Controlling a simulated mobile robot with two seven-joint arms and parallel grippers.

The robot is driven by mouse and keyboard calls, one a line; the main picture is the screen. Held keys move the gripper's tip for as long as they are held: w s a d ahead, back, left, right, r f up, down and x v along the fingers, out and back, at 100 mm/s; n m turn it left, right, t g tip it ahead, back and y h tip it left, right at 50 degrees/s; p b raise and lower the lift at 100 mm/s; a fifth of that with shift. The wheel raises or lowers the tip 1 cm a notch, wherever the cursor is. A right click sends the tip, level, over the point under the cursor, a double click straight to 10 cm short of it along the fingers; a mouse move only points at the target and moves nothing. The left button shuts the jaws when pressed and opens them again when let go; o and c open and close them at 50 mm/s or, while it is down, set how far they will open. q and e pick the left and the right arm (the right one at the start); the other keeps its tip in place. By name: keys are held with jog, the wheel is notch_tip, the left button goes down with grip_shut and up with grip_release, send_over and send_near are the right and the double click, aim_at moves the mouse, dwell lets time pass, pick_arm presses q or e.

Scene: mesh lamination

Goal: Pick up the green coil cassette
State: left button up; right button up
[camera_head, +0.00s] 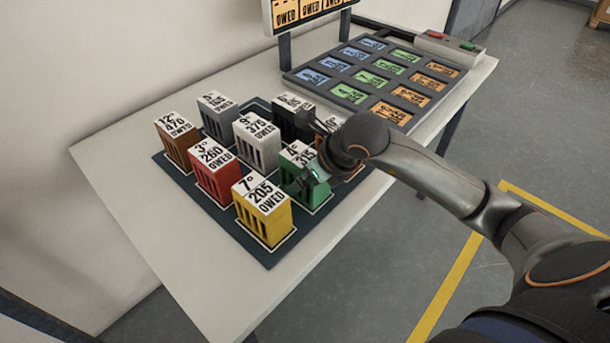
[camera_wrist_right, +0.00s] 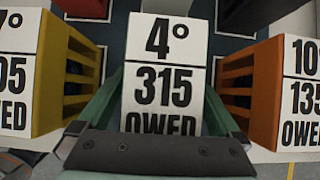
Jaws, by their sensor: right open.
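The green coil cassette (camera_head: 289,174), its white top labelled 4°, 315 OWED, stands upright on the dark mat (camera_head: 262,254), partly hidden by my right gripper (camera_head: 313,172). In the right wrist view, the cassette's white label (camera_wrist_right: 163,80) lies between the two fingers of my open right gripper (camera_wrist_right: 160,105). One finger is on each side of it. I cannot tell whether they touch it. My left gripper is not in view.
Close neighbours are a yellow cassette (camera_head: 264,218) and an orange one (camera_wrist_right: 252,92). Red (camera_head: 214,180), white (camera_head: 257,150), brown (camera_head: 178,146), grey (camera_head: 218,124) and black (camera_head: 288,122) cassettes share the mat. A panel of coloured cards (camera_head: 338,91) lies behind.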

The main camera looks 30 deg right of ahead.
grip_shut()
dwell(0.8)
jog(key=shift+r, duration=0.1)
